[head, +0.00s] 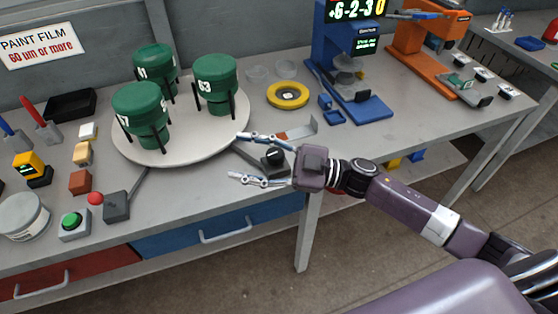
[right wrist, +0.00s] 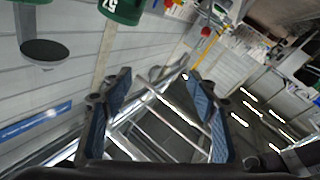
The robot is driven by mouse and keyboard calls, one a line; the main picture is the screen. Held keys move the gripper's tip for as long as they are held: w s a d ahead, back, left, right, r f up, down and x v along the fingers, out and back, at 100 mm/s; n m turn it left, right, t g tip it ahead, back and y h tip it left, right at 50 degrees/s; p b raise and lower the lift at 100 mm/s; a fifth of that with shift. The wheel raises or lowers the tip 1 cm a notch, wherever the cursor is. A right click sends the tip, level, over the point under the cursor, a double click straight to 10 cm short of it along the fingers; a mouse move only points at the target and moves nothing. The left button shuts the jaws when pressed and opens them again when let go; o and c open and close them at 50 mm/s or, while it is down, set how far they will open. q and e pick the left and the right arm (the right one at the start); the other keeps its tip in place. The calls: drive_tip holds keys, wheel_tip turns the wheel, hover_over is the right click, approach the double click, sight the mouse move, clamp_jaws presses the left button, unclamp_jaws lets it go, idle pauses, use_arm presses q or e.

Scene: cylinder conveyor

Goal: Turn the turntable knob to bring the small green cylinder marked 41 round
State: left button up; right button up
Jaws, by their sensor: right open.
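A pale round turntable (head: 180,153) carries three dark green cylinders in black holders. The back cylinder (head: 155,62) has a mark ending in 1, its first digit unclear. The front-left cylinder (head: 139,100) has a mark ending in 7. The right cylinder (head: 214,75) reads 63. A black knob (head: 274,156) stands at the turntable's right front by a dark bar. My right gripper (head: 238,157) is open, its fingers pointing left, with the knob appearing between them near the palm; contact is unclear. The right wrist view shows its spread, empty-looking fingers (right wrist: 158,80). My left gripper is out of view.
A yellow ring (head: 288,95) and clear dishes lie behind the gripper. A blue instrument (head: 345,70) and an orange one (head: 425,45) stand right. A grey box with a red ball lever (head: 116,206), a green button (head: 73,224) and small blocks are at left.

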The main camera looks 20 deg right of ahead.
sight(283, 158)
drive_tip(key=d+f+m+t+h, duration=0.2)
drive_tip(key=d+f+m, duration=0.1)
drive_tip(key=d, duration=0.1)
drive_tip(key=d+f+m+t+h+b, duration=0.1)
drive_tip(key=d+f+m+t+h, duration=0.1)
drive_tip(key=d+f+m+h, duration=0.1)
drive_tip(key=w+d+f+m+t+h+b, duration=0.1)
drive_tip(key=d+f+m+t+h, duration=0.1)
drive_tip(key=d+f+m, duration=0.2)
drive_tip(key=shift+d+f+m+t+h, duration=0.1)
drive_tip(key=shift+d+m+t+h, duration=0.3)
drive_tip(key=shift+d, duration=0.75)
drive_tip(key=shift+w+d+f, duration=0.1)
drive_tip(key=shift+d+f, duration=0.05)
drive_tip(key=shift+p+x, duration=0.5)
drive_tip(key=shift+x, duration=3.35)
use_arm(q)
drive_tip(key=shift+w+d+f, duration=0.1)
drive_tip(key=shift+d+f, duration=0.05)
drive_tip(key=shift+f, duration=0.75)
use_arm(e)
drive_tip(key=shift+f, duration=0.1)
